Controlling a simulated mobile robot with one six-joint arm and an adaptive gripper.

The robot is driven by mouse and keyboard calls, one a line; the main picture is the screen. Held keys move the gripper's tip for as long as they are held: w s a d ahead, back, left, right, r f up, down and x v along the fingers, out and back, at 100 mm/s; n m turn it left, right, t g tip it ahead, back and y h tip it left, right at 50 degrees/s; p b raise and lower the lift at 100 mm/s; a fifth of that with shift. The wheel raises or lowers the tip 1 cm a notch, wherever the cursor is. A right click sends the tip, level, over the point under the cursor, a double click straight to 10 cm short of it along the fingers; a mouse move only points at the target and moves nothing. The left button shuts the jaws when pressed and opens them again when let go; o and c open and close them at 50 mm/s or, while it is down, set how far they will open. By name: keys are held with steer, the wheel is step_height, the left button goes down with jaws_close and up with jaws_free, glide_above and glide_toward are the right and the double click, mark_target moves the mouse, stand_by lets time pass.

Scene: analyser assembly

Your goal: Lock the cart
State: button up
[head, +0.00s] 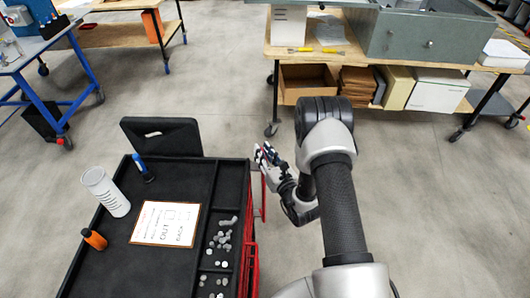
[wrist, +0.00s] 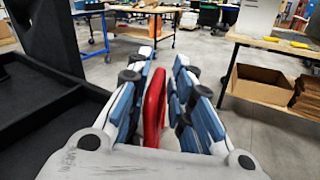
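The cart (head: 117,240) stands at the lower left of the head view, with a black tray top, a black push handle (head: 160,132) at its far end and red parts along its right side. My gripper (head: 267,153) is low beside the cart's right side, near its far corner. In the wrist view, a red handle-like part (wrist: 154,108) stands upright between the blue-padded fingers of my gripper (wrist: 163,85). The lower end of the red part is hidden behind the gripper body.
On the cart lie a paper sign (head: 165,223), a white cylinder (head: 106,191), an orange bottle (head: 94,239), a blue-topped item (head: 143,168) and several small grey pieces. A wooden workbench (head: 300,66) stands ahead. A blue-framed table (head: 40,50) is at the far left. Floor between is clear.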

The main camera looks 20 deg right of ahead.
steer(key=shift+o, duration=0.8)
steer(key=shift+d, duration=0.15)
steer(key=v, duration=1.2)
